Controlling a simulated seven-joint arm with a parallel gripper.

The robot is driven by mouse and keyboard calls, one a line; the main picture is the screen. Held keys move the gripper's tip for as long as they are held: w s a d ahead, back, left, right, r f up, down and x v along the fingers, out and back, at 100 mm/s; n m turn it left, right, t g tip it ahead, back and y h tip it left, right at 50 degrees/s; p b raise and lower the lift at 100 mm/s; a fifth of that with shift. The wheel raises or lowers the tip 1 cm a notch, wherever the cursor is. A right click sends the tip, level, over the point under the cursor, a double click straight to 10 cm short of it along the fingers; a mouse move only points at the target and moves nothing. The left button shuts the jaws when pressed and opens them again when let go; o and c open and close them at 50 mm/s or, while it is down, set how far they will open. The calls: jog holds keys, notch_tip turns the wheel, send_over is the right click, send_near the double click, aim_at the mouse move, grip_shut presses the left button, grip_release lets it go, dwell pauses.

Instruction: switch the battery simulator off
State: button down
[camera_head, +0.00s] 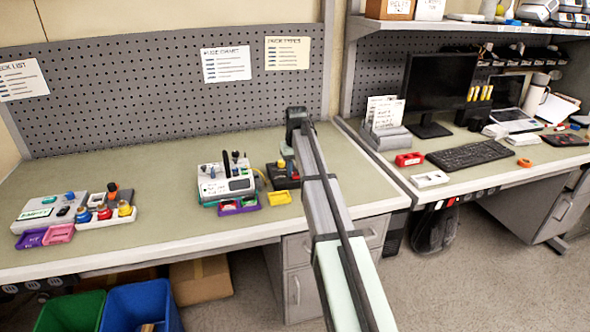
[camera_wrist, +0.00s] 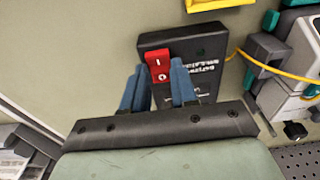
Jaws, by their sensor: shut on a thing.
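The battery simulator is a black box with white lettering (camera_wrist: 207,55). In the head view its dark body (camera_head: 283,182) shows partly behind my arm on the left bench. A red rocker switch (camera_wrist: 158,66) marked I and O sits on its face, the O end closer to my gripper's base. My gripper (camera_wrist: 160,78) has its blue fingers on either side of the switch and is shut on it. The fingers hide part of the box's lower face. In the head view the fingertips are hidden behind my own arm.
A white pump device (camera_head: 226,182) stands left of the box; a yellow cable (camera_wrist: 280,73) runs between them in the wrist view. A yellow tray (camera_head: 279,198) and a purple tray (camera_head: 239,207) lie in front. The bench between this device and the left-hand equipment (camera_head: 50,212) is clear.

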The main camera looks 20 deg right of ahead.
aim_at(296, 176)
jog(key=c, duration=0.9)
grip_release()
jog(key=r, duration=0.4)
jog(key=s+r, duration=0.1)
jog(key=r, duration=0.8)
jog(key=shift+s+r, duration=0.2)
jog(key=shift+r, duration=0.15)
